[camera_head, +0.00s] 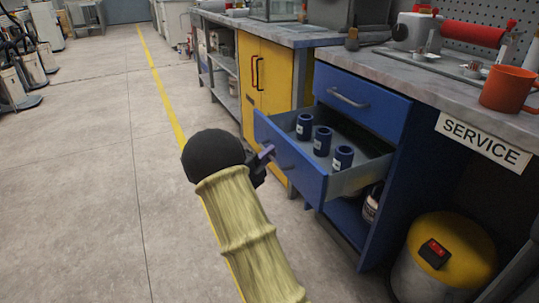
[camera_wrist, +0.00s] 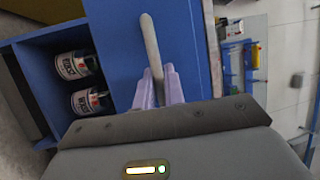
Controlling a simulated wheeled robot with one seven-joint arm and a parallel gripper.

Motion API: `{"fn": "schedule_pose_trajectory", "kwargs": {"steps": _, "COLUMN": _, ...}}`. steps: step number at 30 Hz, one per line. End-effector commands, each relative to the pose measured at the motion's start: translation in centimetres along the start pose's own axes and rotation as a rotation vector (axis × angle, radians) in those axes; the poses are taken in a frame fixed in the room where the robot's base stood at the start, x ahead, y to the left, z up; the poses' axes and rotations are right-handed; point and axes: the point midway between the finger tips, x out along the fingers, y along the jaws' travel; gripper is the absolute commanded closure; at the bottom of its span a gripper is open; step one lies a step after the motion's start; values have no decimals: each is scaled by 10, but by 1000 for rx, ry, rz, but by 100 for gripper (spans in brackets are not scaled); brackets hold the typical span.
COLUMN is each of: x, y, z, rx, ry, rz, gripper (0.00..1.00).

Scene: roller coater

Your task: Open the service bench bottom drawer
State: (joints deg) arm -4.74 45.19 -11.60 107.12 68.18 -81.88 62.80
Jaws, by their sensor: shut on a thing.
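The service bench's bottom drawer (camera_head: 308,182) stands pulled out from the blue cabinet, with three dark blue jars (camera_head: 322,141) inside. The drawer's blue front also fills the middle of the wrist view (camera_wrist: 117,35). Its grey bar handle (camera_wrist: 151,45) runs between my gripper's purple fingers (camera_wrist: 160,86), which are shut on it. In the head view my gripper (camera_head: 268,153) is at the drawer front, partly hidden by my dark wrist. The top drawer (camera_head: 365,105) above it is shut.
Labelled cans (camera_wrist: 78,65) stand on the open shelf below the drawer. A yellow-topped drum (camera_head: 455,252) is under the bench at right. A yellow cabinet (camera_head: 266,80) stands beyond the drawer. The floor (camera_head: 100,180) at left is clear.

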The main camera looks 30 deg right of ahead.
Motion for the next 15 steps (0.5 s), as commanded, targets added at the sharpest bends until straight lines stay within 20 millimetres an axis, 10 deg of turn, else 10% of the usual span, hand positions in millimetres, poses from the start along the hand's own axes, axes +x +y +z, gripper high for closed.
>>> {"fn": "schedule_pose_trajectory", "kwargs": {"steps": 2, "x": -1, "y": 1, "z": 0, "rx": -2, "ry": -2, "rz": 2, "gripper": 100}}
{"fn": "schedule_pose_trajectory", "kwargs": {"steps": 5, "x": -1, "y": 1, "z": 0, "rx": -2, "ry": -2, "rz": 2, "gripper": 70}}
{"fn": "schedule_pose_trajectory", "kwargs": {"steps": 15, "x": -2, "y": 0, "z": 0, "rx": -1, "ry": -2, "rz": 1, "gripper": 68}}
